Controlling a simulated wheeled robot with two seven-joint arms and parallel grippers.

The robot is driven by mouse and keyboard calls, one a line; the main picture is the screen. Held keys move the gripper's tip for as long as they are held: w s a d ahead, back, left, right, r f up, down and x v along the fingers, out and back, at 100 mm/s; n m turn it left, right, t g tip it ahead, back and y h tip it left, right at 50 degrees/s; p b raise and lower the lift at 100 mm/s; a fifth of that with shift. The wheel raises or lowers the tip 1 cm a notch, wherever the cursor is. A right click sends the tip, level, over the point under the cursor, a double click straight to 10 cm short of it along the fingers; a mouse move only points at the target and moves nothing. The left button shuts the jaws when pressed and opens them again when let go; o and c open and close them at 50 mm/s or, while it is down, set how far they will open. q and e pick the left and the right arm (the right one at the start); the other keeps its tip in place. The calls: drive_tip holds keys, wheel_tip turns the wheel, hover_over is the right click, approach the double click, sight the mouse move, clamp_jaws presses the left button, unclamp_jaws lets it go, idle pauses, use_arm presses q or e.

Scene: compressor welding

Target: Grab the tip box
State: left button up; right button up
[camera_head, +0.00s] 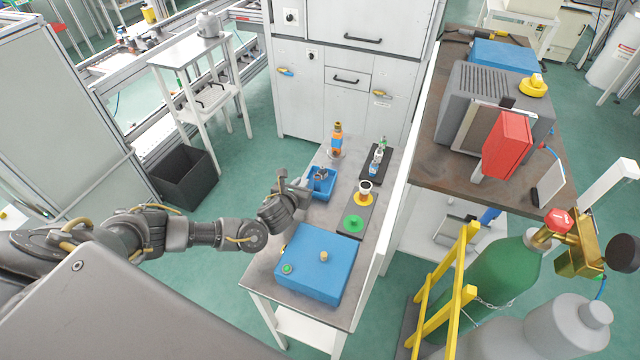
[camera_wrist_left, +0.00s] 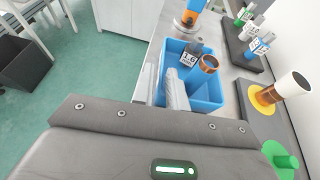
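A small blue open bin (camera_head: 322,194), which I take for the tip box, sits on the narrow grey table. It also shows in the left wrist view (camera_wrist_left: 207,104). Inside are a grey part labelled "1.6" (camera_wrist_left: 189,58) and a copper-coloured ring (camera_wrist_left: 209,64). My left gripper (camera_head: 301,188) is at the bin's left side. In the left wrist view its fingers (camera_wrist_left: 162,86) stand on either side of the bin's left wall, with a strip of blue between them. I cannot tell whether they press on the wall. My right gripper is not in view.
A large blue box (camera_head: 318,262) stands at the table's near end. A dark rack with a yellow-ringed cup (camera_head: 364,192) and green disc (camera_head: 353,223) is right of the bin. An orange bottle (camera_head: 337,138) stands behind it. A white panel edges the table's right side.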

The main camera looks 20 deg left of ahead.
use_arm(q)
drive_tip(key=shift+w, duration=0.35)
drive_tip(key=p+x, duration=0.1)
drive_tip(key=x, duration=0.2)
drive_tip(key=shift+w+d+p, duration=0.15)
drive_tip(key=shift+w+p, duration=0.05)
drive_tip(key=shift+p, duration=0.1)
drive_tip(key=shift+w+f, duration=0.25)
drive_tip(key=shift+w, duration=0.3)
clamp_jaws()
drive_tip(key=shift+r, duration=0.15)
